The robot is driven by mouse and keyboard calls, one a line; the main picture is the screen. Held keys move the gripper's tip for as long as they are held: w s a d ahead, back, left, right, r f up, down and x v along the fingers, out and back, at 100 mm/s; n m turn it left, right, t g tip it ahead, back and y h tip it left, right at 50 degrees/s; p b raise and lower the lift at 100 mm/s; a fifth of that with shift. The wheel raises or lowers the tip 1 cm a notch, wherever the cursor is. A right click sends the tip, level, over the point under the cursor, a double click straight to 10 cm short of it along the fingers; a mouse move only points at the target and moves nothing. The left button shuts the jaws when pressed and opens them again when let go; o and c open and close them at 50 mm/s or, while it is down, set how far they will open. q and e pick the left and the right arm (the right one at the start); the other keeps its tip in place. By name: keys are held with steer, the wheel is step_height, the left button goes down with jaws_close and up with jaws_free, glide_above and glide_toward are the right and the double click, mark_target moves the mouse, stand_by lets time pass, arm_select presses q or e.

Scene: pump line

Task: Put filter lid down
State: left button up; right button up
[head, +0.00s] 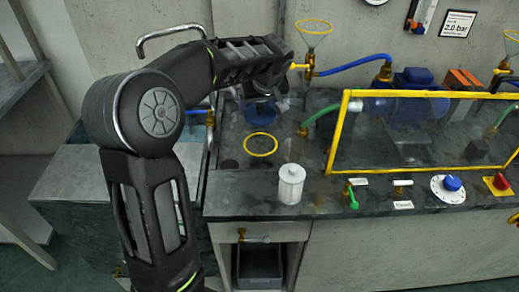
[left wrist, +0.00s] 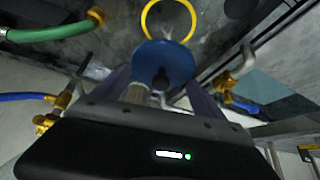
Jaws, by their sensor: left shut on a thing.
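My left gripper (head: 268,98) is shut on the blue filter lid (head: 261,113) and holds it above the dark counter, behind a yellow ring (head: 260,154). In the left wrist view the lid is a round blue disc (left wrist: 178,55) with a dark knob, between the fingers of the left gripper (left wrist: 162,88). The gap between lid and counter is hard to judge. My right gripper is in neither view.
A white cylindrical cartridge (head: 290,187) stands at the counter's front edge. A yellow-framed clear guard (head: 337,132) covers the blue pump to the right. A funnel with a yellow rim (head: 314,27), brass fittings, a blue hose (head: 350,64) and a green hose (head: 322,114) are close to the gripper.

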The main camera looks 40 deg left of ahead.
mark_target(261, 118)
arm_select(q)
steer(key=shift+f, duration=0.4)
steer(key=shift+f, duration=2.5)
steer(key=shift+f, duration=0.1)
steer(key=shift+f, duration=2.4)
steer(key=shift+f+b, duration=0.15)
steer(key=shift+b, duration=0.25)
steer(key=o, duration=1.3)
